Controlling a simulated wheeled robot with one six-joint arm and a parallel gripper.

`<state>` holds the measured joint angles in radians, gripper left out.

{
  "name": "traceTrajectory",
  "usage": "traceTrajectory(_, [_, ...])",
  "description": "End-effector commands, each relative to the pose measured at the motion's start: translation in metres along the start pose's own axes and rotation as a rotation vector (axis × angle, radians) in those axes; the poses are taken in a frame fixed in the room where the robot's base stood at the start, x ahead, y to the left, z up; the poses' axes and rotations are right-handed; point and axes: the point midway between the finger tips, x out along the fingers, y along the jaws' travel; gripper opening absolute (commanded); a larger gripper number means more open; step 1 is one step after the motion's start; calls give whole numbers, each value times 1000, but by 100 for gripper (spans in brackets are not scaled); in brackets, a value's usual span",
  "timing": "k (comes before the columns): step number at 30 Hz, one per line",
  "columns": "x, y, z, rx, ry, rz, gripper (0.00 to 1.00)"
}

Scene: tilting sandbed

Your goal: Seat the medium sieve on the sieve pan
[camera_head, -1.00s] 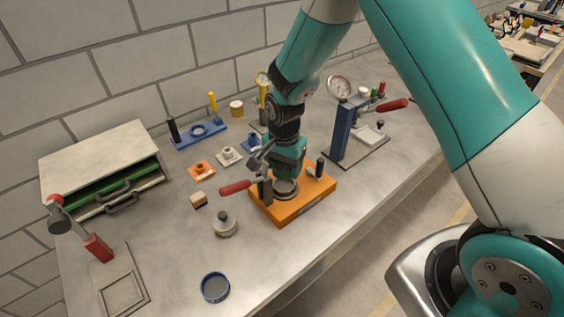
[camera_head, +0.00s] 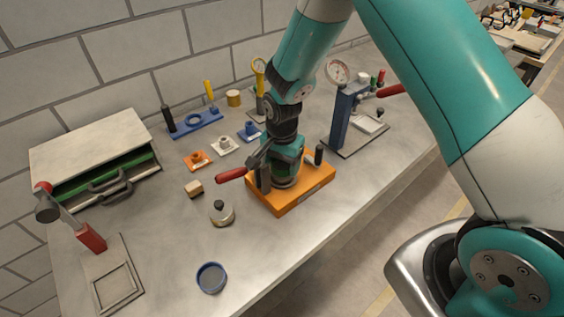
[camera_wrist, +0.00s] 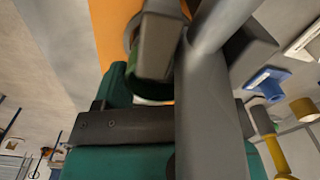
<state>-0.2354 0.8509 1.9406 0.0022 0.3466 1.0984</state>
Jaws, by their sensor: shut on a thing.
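My gripper (camera_head: 286,174) points down just above the orange base (camera_head: 292,202). It is shut on a small grey round piece (camera_head: 285,184), which looks like the medium sieve. My gripper hides most of this piece, and I cannot tell whether it touches what is below. The sieve pan is not clearly seen; it may be hidden under the held piece on the orange base. In the wrist view, dark grey parts and green housing cover most of the held piece, with the orange base (camera_wrist: 108,35) behind.
A red-handled lever (camera_head: 231,174) and a black post (camera_head: 319,155) flank my gripper. A knobbed metal weight (camera_head: 221,213) and a blue-rimmed round dish (camera_head: 211,278) stand left and in front. A blue press (camera_head: 342,123) stands at right.

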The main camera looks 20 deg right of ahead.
Motion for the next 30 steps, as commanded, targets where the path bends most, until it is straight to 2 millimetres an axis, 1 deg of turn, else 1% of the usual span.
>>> traceTrajectory(28, [9, 0, 1, 0, 0, 0, 41])
traceTrajectory(29, [9, 0, 0, 0, 0, 0, 69])
traceTrajectory(30, [8, 0, 0, 0, 0, 0, 78])
